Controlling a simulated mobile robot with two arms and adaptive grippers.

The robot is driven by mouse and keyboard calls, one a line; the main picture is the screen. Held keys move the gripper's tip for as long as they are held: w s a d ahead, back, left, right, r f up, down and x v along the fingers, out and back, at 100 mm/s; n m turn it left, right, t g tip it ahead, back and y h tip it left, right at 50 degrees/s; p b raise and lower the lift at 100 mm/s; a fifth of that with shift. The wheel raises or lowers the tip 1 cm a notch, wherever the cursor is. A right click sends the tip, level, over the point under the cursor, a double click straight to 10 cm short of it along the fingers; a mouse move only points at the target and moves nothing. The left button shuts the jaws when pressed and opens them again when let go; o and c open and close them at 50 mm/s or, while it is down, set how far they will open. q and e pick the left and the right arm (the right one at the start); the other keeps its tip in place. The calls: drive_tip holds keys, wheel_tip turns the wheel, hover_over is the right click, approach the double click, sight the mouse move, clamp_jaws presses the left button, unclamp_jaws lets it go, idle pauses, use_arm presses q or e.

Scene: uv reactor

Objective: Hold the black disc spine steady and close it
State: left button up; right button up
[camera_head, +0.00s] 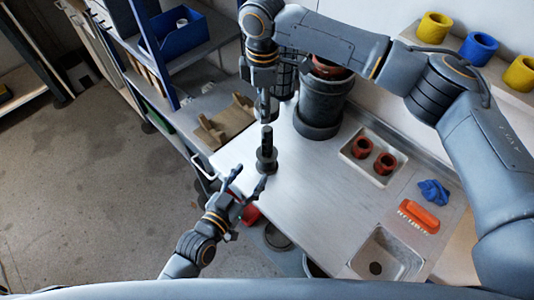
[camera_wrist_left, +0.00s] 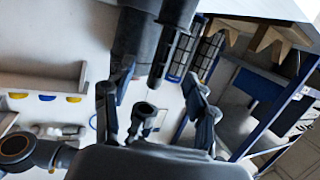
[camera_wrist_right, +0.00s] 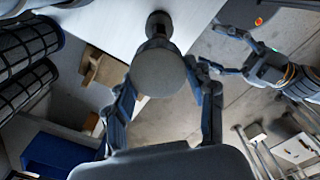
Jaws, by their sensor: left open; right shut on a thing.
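The black disc spine (camera_head: 267,160) stands upright at the table's left edge, with a wide flange low on its rod. My right gripper (camera_head: 265,115) comes down from above and is shut on its upper end. In the right wrist view a grey round top (camera_wrist_right: 160,72) sits between the fingers, with darker parts of the spine beyond it. My left gripper (camera_head: 249,180) is open, low beside the spine's base at the table edge. In the left wrist view its fingers (camera_wrist_left: 155,105) are spread, with a dark cylindrical part between them that I cannot identify surely.
A dark grey vessel (camera_head: 318,110) stands close behind the spine. A tray (camera_head: 351,158) with two red rings, a blue cloth (camera_head: 433,192), an orange brush (camera_head: 419,216) and a sink (camera_head: 390,246) lie to the right. A shelf with a blue bin (camera_head: 178,40) is at the back left.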

sight(264, 145)
use_arm(q)
drive_tip(key=shift+w+a+r+t, duration=0.1)
drive_tip(key=shift+w+r+t, duration=0.35)
drive_tip(key=shift+t, duration=0.65)
drive_tip(key=x, duration=1.2)
drive_tip(key=shift+s, duration=0.1)
clamp_jaws()
